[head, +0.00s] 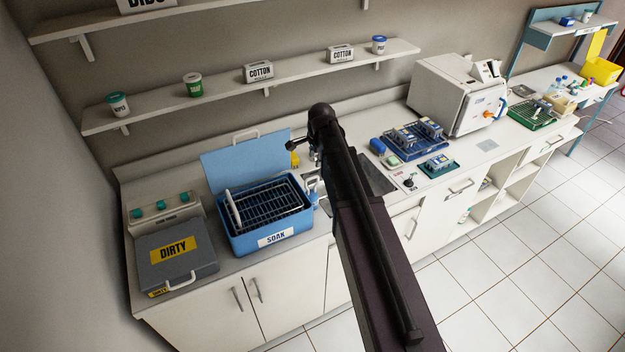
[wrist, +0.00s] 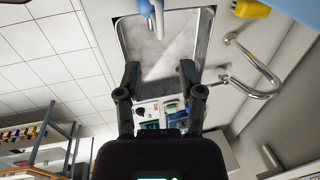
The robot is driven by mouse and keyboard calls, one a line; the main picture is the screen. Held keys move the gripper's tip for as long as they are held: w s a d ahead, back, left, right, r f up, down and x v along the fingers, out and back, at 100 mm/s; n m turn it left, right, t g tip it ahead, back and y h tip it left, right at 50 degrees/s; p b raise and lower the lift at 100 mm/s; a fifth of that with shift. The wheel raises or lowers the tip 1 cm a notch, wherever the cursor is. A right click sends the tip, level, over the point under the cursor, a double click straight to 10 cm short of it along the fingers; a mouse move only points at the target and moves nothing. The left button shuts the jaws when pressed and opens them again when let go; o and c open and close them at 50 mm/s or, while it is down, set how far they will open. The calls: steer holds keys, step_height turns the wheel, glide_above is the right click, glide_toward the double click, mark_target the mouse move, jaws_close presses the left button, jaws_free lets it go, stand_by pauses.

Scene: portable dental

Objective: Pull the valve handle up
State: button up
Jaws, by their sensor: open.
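A curved chrome tap (wrist: 268,72) shows at the right of the wrist view, beside the sink. A short metal piece at its lower end reaches toward my right finger; I cannot tell for sure that it is the valve handle. My gripper (wrist: 160,82) is open and empty, its two fingers over the near part of the metal sink (wrist: 165,45). The right finger is close to the short piece, but contact cannot be told. In the head view my arm hides most of the tap and gripper; part of the sink (head: 376,178) shows.
A blue SOAK tub (head: 275,237) with a rack and raised lid stands left of the sink, beside a grey DIRTY box (head: 178,262). Blue trays (head: 415,143) and a white sterilizer (head: 460,93) stand to the right. A shelf (head: 225,85) runs above.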

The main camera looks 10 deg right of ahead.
mark_target(312, 178)
steer(key=shift+w+a+f+b, duration=0.1)
steer(key=shift+w+f+b, duration=0.2)
steer(key=shift+f+b, duration=1.3)
steer(key=shift+w+a+f+b, duration=0.1)
steer(key=shift+w+f+b, duration=0.25)
steer(key=shift+f+b, duration=1.2)
steer(key=shift+w+a+f+b, duration=0.1)
steer(key=shift+w+f+b, duration=0.2)
steer(key=shift+f+b, duration=1.3)
steer(key=shift+f, duration=0.15)
jaws_close()
